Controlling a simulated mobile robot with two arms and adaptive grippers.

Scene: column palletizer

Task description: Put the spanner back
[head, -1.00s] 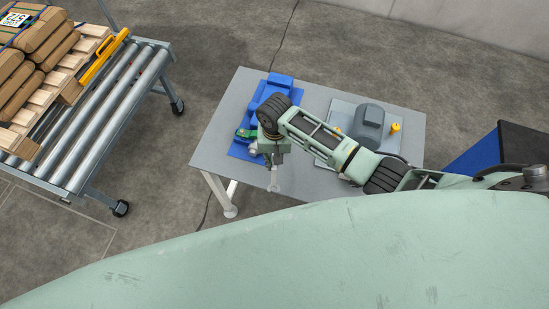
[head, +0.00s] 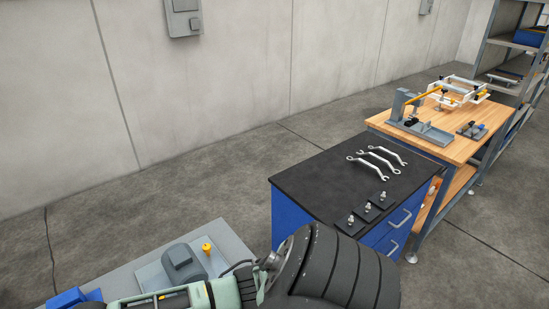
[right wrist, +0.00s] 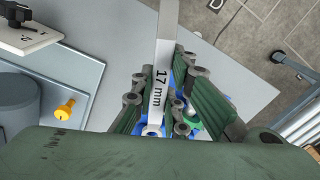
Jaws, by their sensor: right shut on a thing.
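The spanner (right wrist: 167,40) is a flat grey bar marked "17 mm" in the right wrist view. My right gripper (right wrist: 164,95) is shut on it, with green fingers on both sides. The spanner's far end runs out of the top of that view. Three silver spanners (head: 375,160) lie side by side on the black top of a blue cabinet (head: 310,172). Beside them sit three dark blocks with upright studs (head: 368,211). My left gripper is in neither view.
A grey table (head: 228,240) at lower left carries a grey housing (head: 184,262) and a yellow knob (head: 207,248). Behind the cabinet stands a wooden workbench (head: 455,149) with a fixture (head: 465,88). The cabinet top's left part is bare.

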